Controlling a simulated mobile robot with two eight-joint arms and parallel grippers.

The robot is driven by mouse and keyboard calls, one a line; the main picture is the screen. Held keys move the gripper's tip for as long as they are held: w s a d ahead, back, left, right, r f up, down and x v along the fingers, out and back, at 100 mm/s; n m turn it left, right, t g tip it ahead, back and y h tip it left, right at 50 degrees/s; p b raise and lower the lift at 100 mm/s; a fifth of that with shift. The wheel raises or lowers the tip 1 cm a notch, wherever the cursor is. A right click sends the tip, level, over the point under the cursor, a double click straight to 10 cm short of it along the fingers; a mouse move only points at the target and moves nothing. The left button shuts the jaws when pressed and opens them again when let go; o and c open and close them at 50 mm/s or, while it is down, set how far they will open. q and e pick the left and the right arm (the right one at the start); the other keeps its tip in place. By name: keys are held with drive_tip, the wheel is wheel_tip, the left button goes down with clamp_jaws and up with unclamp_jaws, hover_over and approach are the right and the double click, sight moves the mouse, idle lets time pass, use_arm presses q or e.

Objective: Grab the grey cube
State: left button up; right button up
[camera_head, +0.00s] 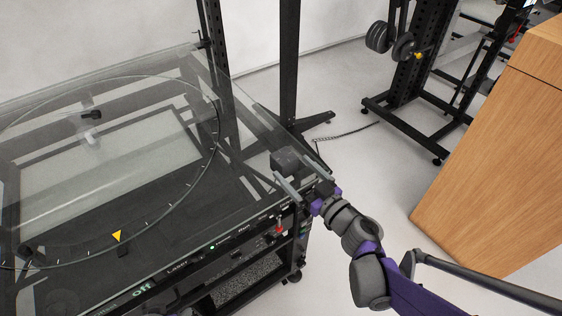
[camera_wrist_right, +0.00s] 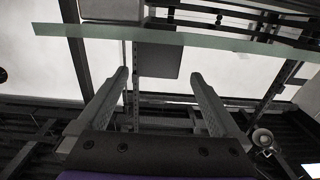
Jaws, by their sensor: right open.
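The grey cube (camera_head: 286,160) is dark grey and sits at the near right corner of the glass-topped turntable table. My right gripper (camera_head: 290,167) is open, its two fingers pointing at the cube from the near right. Their tips appear beside the cube's near edges; I cannot tell whether they touch it. In the right wrist view the open fingers (camera_wrist_right: 158,76) have a gap between them, with a flat grey square face (camera_wrist_right: 158,60) beyond, below the glass edge; it may be the cube or its view through the glass. My left gripper is not in view.
The glass table top (camera_head: 180,105) carries a large ring, a yellow triangle marker (camera_head: 117,236) and a small dark piece (camera_head: 91,115). A front panel (camera_head: 212,247) has lit labels. A wooden cabinet (camera_head: 490,160) stands right; a black weight rack (camera_head: 410,75) stands behind. Floor between is open.

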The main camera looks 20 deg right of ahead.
sight(278, 152)
drive_tip(key=x, duration=0.8)
drive_tip(key=shift+w, duration=0.4)
drive_tip(key=shift+s, duration=0.1)
drive_tip(key=c, duration=1.5)
